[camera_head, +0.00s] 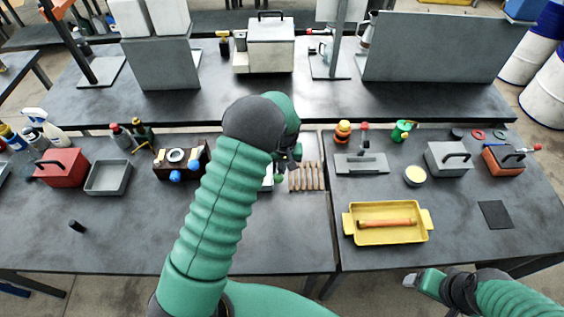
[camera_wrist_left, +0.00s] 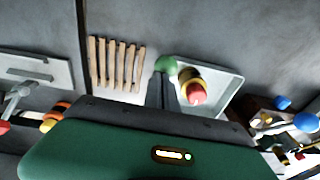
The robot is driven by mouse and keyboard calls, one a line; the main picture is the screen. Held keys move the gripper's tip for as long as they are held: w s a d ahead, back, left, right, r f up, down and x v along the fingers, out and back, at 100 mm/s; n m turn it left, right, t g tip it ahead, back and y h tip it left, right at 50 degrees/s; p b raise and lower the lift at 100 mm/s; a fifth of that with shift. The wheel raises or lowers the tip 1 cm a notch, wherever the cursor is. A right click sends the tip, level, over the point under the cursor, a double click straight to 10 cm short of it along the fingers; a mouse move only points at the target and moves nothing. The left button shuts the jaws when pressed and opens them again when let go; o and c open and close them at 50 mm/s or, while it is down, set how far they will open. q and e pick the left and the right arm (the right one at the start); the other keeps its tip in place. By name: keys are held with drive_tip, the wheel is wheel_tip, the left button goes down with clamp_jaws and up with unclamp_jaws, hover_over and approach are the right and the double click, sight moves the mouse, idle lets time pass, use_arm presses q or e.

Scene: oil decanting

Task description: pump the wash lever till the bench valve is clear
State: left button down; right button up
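My left gripper (camera_head: 287,160) is over the middle of the front bench, mostly hidden by my wrist. In the left wrist view its dark fingers (camera_wrist_left: 163,92) lie close together, with a green ball knob (camera_wrist_left: 165,65) at their tips. I cannot tell if they grip it. The knob also shows in the head view (camera_head: 279,178). Beside it, a yellow and red valve-like part (camera_wrist_left: 194,90) is in a pale tray (camera_wrist_left: 225,80). A lever with a red knob (camera_head: 364,127) stands on a grey plate. My right gripper (camera_head: 410,281) is at the bench's front edge, its fingers unclear.
A slatted wooden rack (camera_head: 307,177) is beside the knob. A yellow tray (camera_head: 352,229) holds an orange roller. A wooden valve block (camera_head: 163,174), a grey bin (camera_head: 108,177) and a red toolbox (camera_head: 62,168) stand left. The front left bench is mostly clear.

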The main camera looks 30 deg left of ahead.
use_arm(q)
wheel_tip(320, 180, up, 10)
drive_tip(key=s+d+b, duration=0.2)
drive_tip(key=b, duration=0.1)
drive_tip(key=shift+d, duration=0.25)
use_arm(e)
drive_tip(key=shift+w+f, duration=0.3)
drive_tip(key=shift+f, duration=0.2)
drive_tip(key=shift+w+f, duration=0.3)
drive_tip(key=shift+f, duration=0.2)
use_arm(q)
drive_tip(key=shift+s+r, duration=0.1)
drive_tip(key=shift+s, duration=0.05)
use_arm(e)
drive_tip(key=shift+s+d, duration=0.1)
drive_tip(key=shift+s, duration=0.1)
use_arm(q)
drive_tip(key=shift+d, duration=0.1)
